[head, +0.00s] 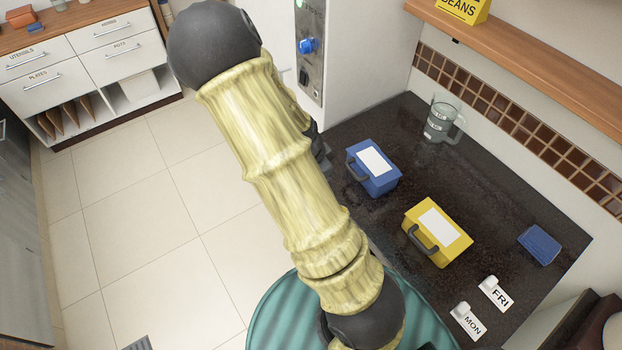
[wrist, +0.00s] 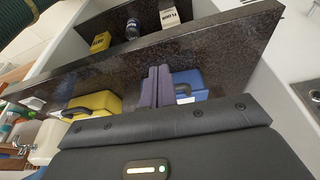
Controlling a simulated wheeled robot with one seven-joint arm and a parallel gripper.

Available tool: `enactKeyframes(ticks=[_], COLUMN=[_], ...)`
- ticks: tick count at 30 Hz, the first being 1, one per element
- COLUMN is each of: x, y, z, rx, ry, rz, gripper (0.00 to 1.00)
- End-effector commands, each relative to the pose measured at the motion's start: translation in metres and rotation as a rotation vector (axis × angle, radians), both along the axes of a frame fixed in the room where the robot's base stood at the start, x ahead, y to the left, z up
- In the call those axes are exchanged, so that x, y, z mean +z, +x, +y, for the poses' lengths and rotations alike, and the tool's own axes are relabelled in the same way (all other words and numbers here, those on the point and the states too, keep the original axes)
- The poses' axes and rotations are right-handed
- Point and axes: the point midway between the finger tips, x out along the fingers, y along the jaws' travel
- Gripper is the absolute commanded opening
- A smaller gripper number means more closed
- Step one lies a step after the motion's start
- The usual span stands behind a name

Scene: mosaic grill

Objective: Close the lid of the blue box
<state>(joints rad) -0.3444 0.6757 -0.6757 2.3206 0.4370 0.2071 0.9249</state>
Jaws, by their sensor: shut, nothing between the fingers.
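The blue box (head: 371,182) stands on the dark counter, with a white label on top and a dark handle on its front. Its lid looks down, lying flat on the box. It also shows in the wrist view (wrist: 189,79), just behind and right of my gripper's fingers. My gripper (wrist: 155,82) is shut and empty, its two fingers side by side and pointing towards the counter beside the blue box. In the head view my arm hides most of the gripper. I cannot tell whether the fingers touch the box.
A yellow box (head: 437,243) with a handle stands nearer on the counter (head: 400,118). A jug (head: 440,122) stands at the back, a small blue item (head: 540,245) at the right. MON (head: 467,321) and FRI (head: 495,294) tags lie in front. A shelf (head: 540,60) runs above.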

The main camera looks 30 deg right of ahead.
Motion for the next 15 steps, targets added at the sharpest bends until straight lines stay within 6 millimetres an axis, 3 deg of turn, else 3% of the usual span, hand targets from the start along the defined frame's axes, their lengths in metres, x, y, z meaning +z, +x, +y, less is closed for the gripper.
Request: enactKeyframes(ticks=[7,15], x=[0.001,0.002], y=[0.0,-0.001], z=[0.029,0.037], rx=[0.002,0.0], ry=[0.0,0.0], rz=[0.0,0.0], gripper=[0.0,0.0])
